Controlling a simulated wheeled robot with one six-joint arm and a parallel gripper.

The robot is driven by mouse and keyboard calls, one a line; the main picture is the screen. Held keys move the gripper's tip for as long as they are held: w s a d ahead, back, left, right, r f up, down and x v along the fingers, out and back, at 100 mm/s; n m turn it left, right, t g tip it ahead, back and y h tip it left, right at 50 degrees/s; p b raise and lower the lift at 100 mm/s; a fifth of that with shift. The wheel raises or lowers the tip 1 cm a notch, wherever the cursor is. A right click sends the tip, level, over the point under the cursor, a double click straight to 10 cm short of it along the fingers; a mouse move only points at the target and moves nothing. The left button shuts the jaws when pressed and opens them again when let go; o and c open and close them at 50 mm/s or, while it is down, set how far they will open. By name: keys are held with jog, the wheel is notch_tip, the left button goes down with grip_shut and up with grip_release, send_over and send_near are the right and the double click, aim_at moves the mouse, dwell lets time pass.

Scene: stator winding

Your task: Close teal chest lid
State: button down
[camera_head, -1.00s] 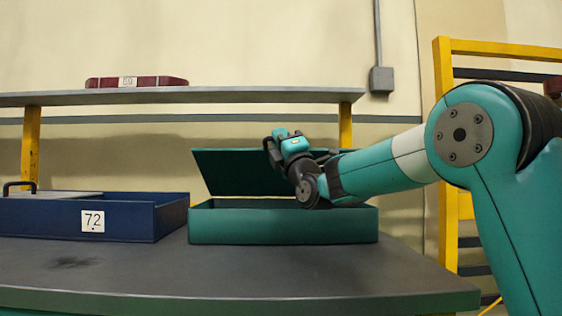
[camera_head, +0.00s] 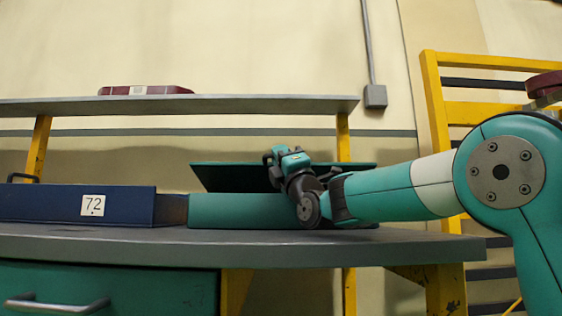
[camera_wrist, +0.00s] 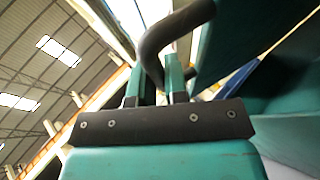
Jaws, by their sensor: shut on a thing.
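The teal chest (camera_head: 245,212) stands on the bench, right of the blue box. Its lid (camera_head: 225,177) is a dark teal panel, raised and tilted above the chest body, with its near side apart from the front rim. My gripper (camera_head: 274,162) is at the lid, right of the lid's middle, with my arm reaching in from the right across the chest front. In the wrist view, my gripper (camera_wrist: 158,82) is shut on the dark curved lid handle (camera_wrist: 152,45), which lies between the fingers. The lid (camera_wrist: 225,40) is beside it at the right. The chest's inside is hidden in the head view.
A yellow rack (camera_head: 490,60) stands at the right. The bench front (camera_head: 100,245) is bare.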

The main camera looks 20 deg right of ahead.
jog(key=shift+f, duration=0.15)
jog(key=c, duration=1.2)
grip_release()
jog(key=shift+o, duration=0.2)
